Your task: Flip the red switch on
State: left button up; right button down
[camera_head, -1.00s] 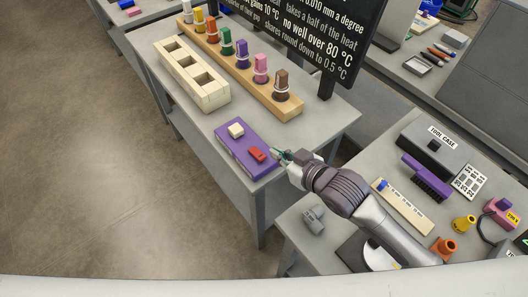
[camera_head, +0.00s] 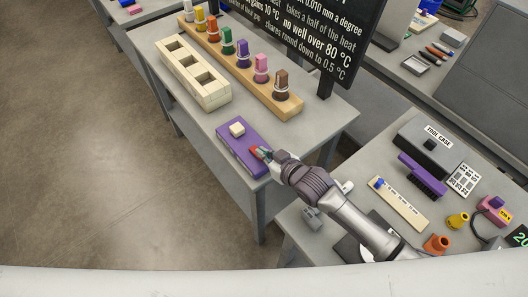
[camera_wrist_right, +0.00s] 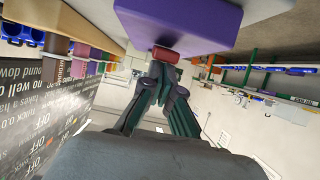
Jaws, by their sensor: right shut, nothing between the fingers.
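The red switch (camera_head: 256,152) sits on a purple base (camera_head: 231,148) near the front end of the grey table, beside a cream block switch (camera_head: 237,129). In the right wrist view the red switch (camera_wrist_right: 164,54) shows just past my fingertips, against the purple base (camera_wrist_right: 180,22). My right gripper (camera_head: 266,155) is shut and empty, its fingertips at the red switch's right side. They look to be touching it or very close; I cannot tell which. The fingertips partly cover the switch. My left gripper is not in view.
A cream block with square holes (camera_head: 192,75) and a wooden rack (camera_head: 240,65) of several coloured pegs stand further back on the table. A dark sign (camera_head: 325,35) rises behind them. The right table holds a tool case (camera_head: 433,145) and small parts.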

jog(key=shift+f+b, duration=0.2)
jog(key=shift+b, duration=0.1)
jog(key=b, duration=0.1)
jog(key=f+b, duration=0.1)
jog(key=shift+s+d+f+t+y+b, duration=0.1)
jog(key=shift+s+f+t+y+b, duration=0.05)
jog(key=shift+f+t+y+b, duration=0.2)
jog(key=shift+r+p, duration=0.45)
jog(key=shift+r, duration=0.2)
jog(key=shift+r+p, duration=0.75)
jog(key=shift+p, duration=0.1)
